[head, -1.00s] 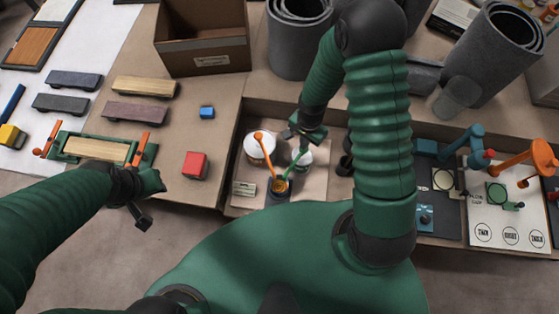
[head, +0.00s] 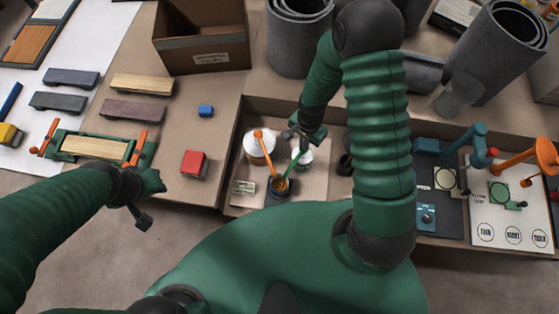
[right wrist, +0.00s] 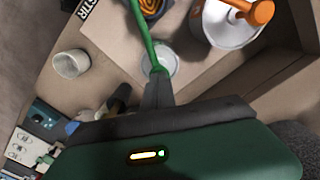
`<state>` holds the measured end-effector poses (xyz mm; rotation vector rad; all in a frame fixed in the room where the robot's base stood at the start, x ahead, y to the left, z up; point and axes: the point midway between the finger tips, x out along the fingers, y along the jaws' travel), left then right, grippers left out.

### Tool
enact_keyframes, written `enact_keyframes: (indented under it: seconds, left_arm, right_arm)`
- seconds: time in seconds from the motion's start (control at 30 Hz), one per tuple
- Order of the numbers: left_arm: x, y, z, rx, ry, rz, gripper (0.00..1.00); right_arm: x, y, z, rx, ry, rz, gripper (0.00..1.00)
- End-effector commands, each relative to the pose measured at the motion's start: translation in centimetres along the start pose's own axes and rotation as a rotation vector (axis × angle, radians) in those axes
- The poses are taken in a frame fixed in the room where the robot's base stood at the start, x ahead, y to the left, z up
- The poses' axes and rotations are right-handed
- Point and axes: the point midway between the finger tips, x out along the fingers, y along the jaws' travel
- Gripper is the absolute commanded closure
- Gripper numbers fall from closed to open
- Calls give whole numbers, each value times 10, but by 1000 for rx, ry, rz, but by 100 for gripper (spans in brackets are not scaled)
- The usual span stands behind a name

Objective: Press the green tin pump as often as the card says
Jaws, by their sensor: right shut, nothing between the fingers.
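The green tin pump (head: 296,160) stands on a white tin (head: 305,158); its green spout (right wrist: 143,35) reaches over a dark cup (head: 278,192). The cup holds something orange-brown, seen in the right wrist view (right wrist: 150,8). My right gripper (right wrist: 157,78) is shut and empty, right at the top of the green pump; its fingers hide the pump head, so I cannot tell whether they touch. A larger white tin with an orange pump (head: 259,140) stands to the left. A small card (head: 243,188) lies left of the cup, its writing too small to read. My left gripper (head: 142,217) hangs near the table's front edge.
The tins stand in a recessed tray (head: 318,198). A red block (head: 194,164) and blue block (head: 206,111) lie on the left table. Grey rolls (head: 296,45) and a cardboard box (head: 202,40) stand behind. A panel with round labels (head: 505,215) is at right.

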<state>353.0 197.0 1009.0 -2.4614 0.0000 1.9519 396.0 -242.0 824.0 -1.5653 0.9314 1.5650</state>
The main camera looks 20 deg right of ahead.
Motion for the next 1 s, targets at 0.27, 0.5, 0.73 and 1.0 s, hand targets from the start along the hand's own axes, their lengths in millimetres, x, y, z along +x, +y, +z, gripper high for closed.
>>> enact_keyframes:
  seconds: [0.27, 0.5, 0.73, 1.0]
  left_arm:
    - [9, 0, 2, 0, 0, 0, 70]
    - [6, 0, 1, 0, 0, 0, 70]
    - [-8, 0, -2, 0, 0, 0, 70]
    - [-18, 0, -4, 0, 0, 0, 70]
  right_arm:
    - [12, 1, 0, 0, -1, 2, 100]
    - [9, 1, 1, 0, -2, 3, 100]
    - [-7, 1, 1, 0, -2, 3, 100]
    - [-19, 1, 1, 0, -1, 2, 100]
